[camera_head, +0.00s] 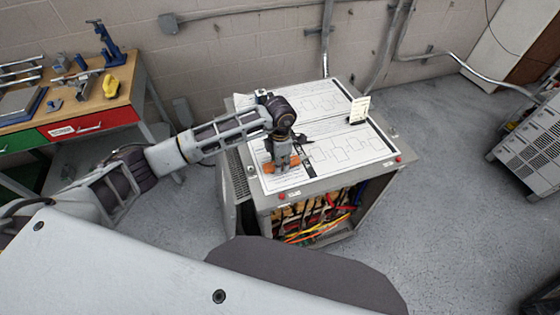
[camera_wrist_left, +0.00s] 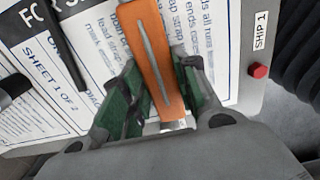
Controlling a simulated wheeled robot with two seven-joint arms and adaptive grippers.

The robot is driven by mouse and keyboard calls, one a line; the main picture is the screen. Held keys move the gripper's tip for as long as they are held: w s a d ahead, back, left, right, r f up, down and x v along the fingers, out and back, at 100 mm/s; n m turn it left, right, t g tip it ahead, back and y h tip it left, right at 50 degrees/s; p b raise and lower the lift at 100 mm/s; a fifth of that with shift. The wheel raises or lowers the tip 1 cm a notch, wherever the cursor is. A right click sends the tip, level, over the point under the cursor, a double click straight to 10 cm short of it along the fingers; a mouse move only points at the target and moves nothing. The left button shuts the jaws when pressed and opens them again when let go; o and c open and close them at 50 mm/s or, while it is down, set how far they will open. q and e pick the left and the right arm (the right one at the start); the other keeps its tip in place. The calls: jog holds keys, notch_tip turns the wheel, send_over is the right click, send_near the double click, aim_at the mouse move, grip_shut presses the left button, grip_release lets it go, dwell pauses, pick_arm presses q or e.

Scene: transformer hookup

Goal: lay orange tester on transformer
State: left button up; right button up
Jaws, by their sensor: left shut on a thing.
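The orange tester (camera_wrist_left: 155,55) lies between the green-padded fingers of my left gripper (camera_wrist_left: 160,95) in the left wrist view. The fingers are shut on it. In the head view the tester (camera_head: 271,167) shows as a small orange patch under my left gripper (camera_head: 282,166). The transformer (camera_head: 390,178) is a grey cabinet with printed sheets on its flat top. The gripper and tester are over the front left part of that top. I cannot tell whether the tester touches the sheet. My right gripper is not in view.
A small white sign (camera_head: 359,109) stands on the top's right side. Red buttons (camera_head: 282,196) sit near the front edge. The open front shows coloured cables (camera_head: 315,225). A workbench (camera_head: 95,105) with tools is at the left, a grey unit (camera_head: 530,145) at the right.

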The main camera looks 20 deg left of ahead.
pick_arm(q)
jog(key=shift+f, duration=0.1)
jog(key=o, duration=1)
jog(key=shift+r+b, duration=0.45)
jog(key=shift+r, duration=1.05)
notch_tip(320, 180, up, 11)
jog(key=shift+d+f+b, duration=0.1)
jog(key=shift+f+b, duration=0.05)
jog(key=shift+b, duration=0.7)
